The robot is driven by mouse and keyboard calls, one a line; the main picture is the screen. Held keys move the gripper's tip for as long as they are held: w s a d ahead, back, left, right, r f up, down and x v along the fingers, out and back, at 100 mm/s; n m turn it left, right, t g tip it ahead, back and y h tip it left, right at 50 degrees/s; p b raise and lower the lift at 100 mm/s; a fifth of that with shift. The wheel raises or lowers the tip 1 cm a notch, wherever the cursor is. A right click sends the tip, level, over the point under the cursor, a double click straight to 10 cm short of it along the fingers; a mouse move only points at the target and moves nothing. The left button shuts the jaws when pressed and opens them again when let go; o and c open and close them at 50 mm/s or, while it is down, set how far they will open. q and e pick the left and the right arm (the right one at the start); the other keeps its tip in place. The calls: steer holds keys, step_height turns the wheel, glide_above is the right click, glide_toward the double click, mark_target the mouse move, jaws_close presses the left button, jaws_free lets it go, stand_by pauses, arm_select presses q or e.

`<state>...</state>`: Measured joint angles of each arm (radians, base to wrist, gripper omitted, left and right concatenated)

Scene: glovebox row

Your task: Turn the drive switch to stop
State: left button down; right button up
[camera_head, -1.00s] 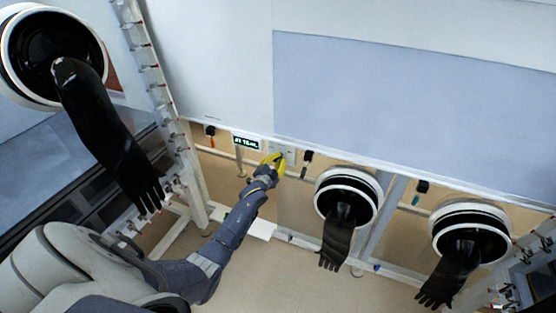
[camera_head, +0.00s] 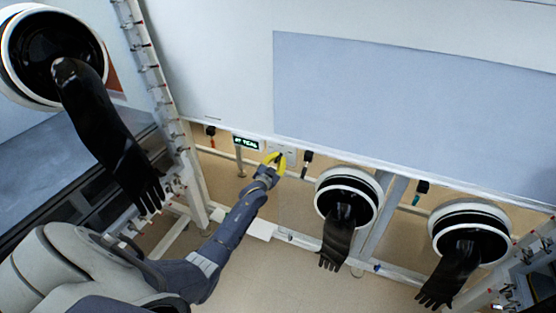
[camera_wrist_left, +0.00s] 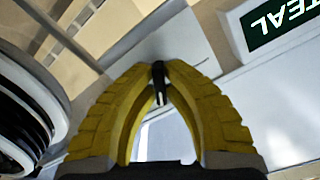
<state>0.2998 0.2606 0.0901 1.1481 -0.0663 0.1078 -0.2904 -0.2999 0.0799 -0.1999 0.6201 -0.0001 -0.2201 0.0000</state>
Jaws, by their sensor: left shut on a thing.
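The drive switch is a small black knob (camera_wrist_left: 159,82) with a pale line on it, mounted on a light plate (camera_head: 289,149) below the large panel. My left gripper (camera_head: 278,158) has yellow fingers and is at this plate, right of the small display. In the left wrist view the fingertips of my left gripper (camera_wrist_left: 159,70) are shut on the knob, one on each side. The fingers cover part of the knob, and any position labels are too small or hidden to read. My right gripper is not in view.
Black glove ports (camera_head: 347,190) with hanging gloves are at right, and another (camera_head: 50,55) at upper left. A dark connector (camera_head: 307,157) hangs right of the switch. A post (camera_head: 160,95) rises at left.

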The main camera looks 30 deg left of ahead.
arm_select(q)
steer(key=c, duration=1.5)
jaws_free()
steer(key=shift+s, duration=0.1)
steer(key=s, duration=0.4)
steer(key=s+d, duration=0.1)
steer(key=s, duration=0.2)
steer(key=s+d, duration=0.1)
steer(key=s, duration=0.3)
steer(key=shift+s, duration=0.3)
